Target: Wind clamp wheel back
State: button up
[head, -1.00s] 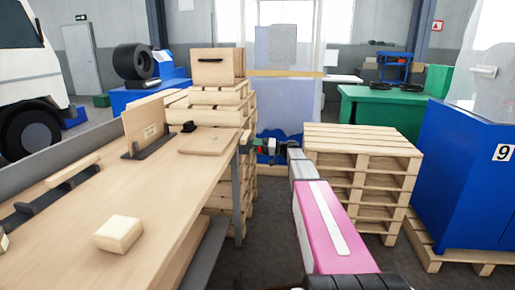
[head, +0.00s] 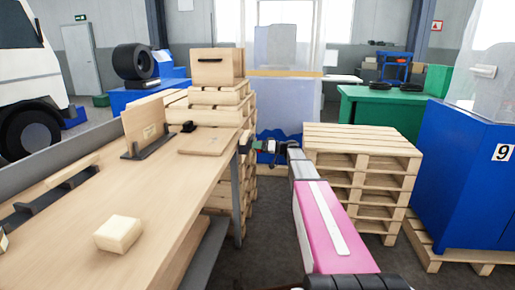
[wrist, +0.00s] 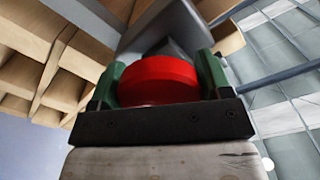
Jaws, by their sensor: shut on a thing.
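The red clamp wheel (wrist: 160,80) shows large in the wrist view, with a grey metal part (wrist: 178,28) behind it. My gripper (wrist: 158,72) has a green finger on each side of the wheel and is shut on it. In the head view my gripper (head: 257,147) is at the far end of my outstretched arm, beside the far right corner of the wooden workbench (head: 160,210). There the wheel is tiny and mostly hidden by the fingers. How far it is wound cannot be told.
Pallet stacks stand behind the bench corner (head: 222,102) and right of my arm (head: 360,165). A blue cabinet (head: 465,190) is at the right. Some floor is free between bench and right pallets.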

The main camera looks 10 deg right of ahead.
jog(key=shift+f, duration=0.1)
jog(key=o, duration=0.9)
jog(key=shift+a, duration=0.1)
